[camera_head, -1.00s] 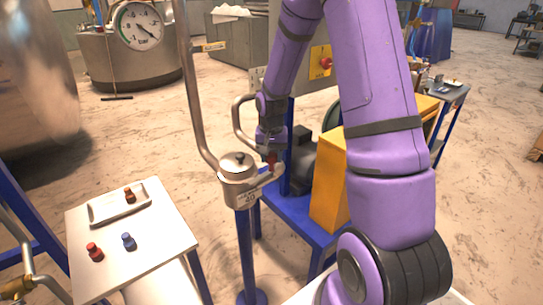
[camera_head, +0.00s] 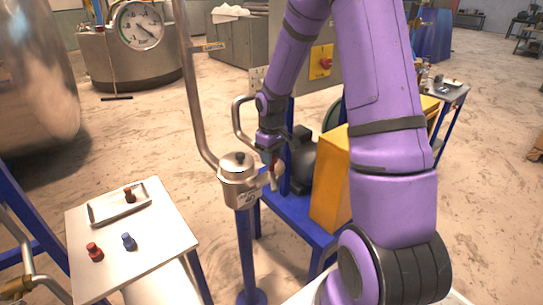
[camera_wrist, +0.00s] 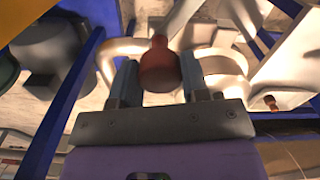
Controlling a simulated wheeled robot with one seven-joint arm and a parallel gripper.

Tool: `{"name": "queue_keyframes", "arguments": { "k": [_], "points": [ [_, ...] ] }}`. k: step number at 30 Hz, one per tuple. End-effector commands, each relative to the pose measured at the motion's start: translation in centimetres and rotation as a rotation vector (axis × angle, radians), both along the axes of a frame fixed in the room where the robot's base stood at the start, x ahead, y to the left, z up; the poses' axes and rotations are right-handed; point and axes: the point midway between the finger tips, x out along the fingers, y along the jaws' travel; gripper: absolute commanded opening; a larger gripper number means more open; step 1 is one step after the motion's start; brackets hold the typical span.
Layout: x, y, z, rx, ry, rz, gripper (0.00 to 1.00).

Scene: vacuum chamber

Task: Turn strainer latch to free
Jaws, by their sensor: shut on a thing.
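The strainer (camera_head: 239,188) is a round metal pot with a black-knobbed lid on a blue post, left of my gripper in the head view. Its latch is a short metal arm (camera_head: 273,182) at the right side. My gripper (camera_head: 271,157) points down beside the pot and is shut on a dark red handle, small in the head view. In the wrist view the red handle (camera_wrist: 160,68) stands between the two fingers of my gripper (camera_wrist: 159,84). How the handle joins the latch arm is hidden.
A tall pipe (camera_head: 197,100) rises beside the strainer, and a bent pipe (camera_head: 239,118) loops behind it. A yellow box (camera_head: 330,185) stands close on the right. A small table (camera_head: 165,235) with a tray (camera_head: 104,212) and red and blue plugs is at lower left.

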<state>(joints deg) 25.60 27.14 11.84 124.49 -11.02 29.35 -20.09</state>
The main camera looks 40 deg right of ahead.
Motion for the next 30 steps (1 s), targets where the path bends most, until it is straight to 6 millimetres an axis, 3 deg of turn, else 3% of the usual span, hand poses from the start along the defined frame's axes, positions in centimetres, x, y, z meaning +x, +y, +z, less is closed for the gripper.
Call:
{"name": "queue_keyframes", "arguments": {
  "k": [15,30],
  "points": [
    [0.06,-0.05,0.07,0.0,-0.002,0.424,0.0],
    [0.09,-0.03,0.08,-0.001,-0.002,0.576,0.0]
  ]
}}
